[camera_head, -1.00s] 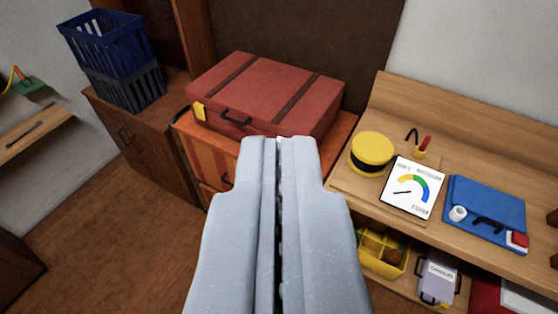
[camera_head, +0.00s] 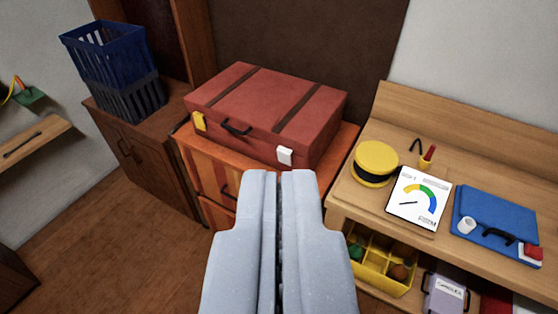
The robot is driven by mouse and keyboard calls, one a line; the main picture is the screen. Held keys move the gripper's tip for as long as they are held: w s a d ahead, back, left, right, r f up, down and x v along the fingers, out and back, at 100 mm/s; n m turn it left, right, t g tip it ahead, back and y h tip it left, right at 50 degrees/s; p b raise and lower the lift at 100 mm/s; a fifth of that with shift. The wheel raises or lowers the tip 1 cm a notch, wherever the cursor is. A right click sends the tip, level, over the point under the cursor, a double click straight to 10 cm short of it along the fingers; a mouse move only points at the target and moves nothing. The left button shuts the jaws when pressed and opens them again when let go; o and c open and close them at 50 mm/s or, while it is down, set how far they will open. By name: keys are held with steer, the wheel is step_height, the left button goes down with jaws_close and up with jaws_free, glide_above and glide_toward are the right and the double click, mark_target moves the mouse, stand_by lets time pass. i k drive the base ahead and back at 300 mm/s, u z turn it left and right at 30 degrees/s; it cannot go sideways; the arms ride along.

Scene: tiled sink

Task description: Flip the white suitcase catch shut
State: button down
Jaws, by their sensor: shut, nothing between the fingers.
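A red suitcase (camera_head: 262,108) with two dark straps and a black handle lies on an orange wooden cabinet (camera_head: 194,158). The white catch (camera_head: 285,156) is on the right of its front face, and a yellow catch (camera_head: 199,121) is on the left. I cannot tell from here whether the white catch is up or down. My gripper (camera_head: 279,172) is shut and empty. Its tips show just below the white catch in the picture, apparently still well in front of the suitcase.
A yellow divided box (camera_head: 378,268) sits below. Open floor lies at lower left.

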mark_target(284, 153)
steer(key=u, duration=0.05)
steer(key=k, duration=0.65)
steer(key=z, duration=0.35)
steer(key=i, duration=1.5)
steer(key=u, duration=0.5)
